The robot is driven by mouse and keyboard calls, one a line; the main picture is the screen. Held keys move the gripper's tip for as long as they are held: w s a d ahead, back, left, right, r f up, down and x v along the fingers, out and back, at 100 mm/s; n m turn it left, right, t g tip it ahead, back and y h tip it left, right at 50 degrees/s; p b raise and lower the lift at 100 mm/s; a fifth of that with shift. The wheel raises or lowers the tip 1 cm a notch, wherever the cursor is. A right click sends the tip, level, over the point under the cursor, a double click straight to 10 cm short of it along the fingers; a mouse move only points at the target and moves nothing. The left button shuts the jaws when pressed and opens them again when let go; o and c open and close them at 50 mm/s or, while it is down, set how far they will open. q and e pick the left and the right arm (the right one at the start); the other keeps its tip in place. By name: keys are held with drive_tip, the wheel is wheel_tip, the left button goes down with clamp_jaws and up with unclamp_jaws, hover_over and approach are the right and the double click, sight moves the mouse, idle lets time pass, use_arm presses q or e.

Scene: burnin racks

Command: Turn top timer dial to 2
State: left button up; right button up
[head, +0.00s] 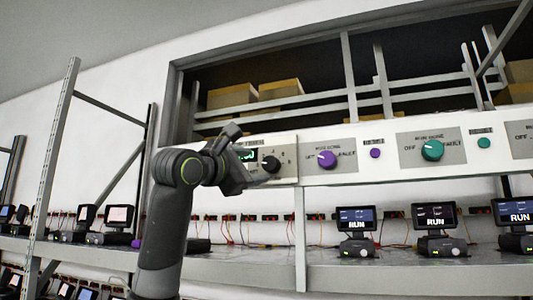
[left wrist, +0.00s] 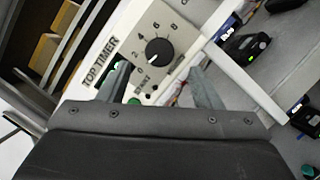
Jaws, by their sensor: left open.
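The top timer dial (left wrist: 158,51) is a black round knob on a grey plate with numbers around it, beside the label TOP TIMER (left wrist: 100,62). In the head view the dial (head: 271,163) sits at the left end of the white panel. My left gripper (head: 252,168) is open in front of that end. In the left wrist view its two fingers (left wrist: 160,85) are spread below the dial, apart from it. My right gripper is not in view.
A purple knob (head: 327,159) and a green knob (head: 432,150) sit further right on the white panel (head: 370,175). A green display (head: 247,155) is left of the dial, partly covered by my gripper. Several devices with screens stand on the shelf (head: 270,272) below.

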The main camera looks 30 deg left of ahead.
sight(268, 164)
use_arm(q)
drive_tip(key=p+x, duration=0.2)
drive_tip(key=x, duration=0.2)
drive_tip(key=shift+w+r, duration=0.2)
drive_tip(key=shift+w, duration=0.05)
drive_tip(key=shift+p+x, duration=0.5)
drive_tip(key=shift+x, duration=0.35)
drive_tip(key=shift+f, duration=0.2)
drive_tip(key=shift+c, duration=0.3)
drive_tip(key=c, duration=0.9)
drive_tip(key=shift+c, duration=0.2)
drive_tip(key=shift+m, duration=0.3)
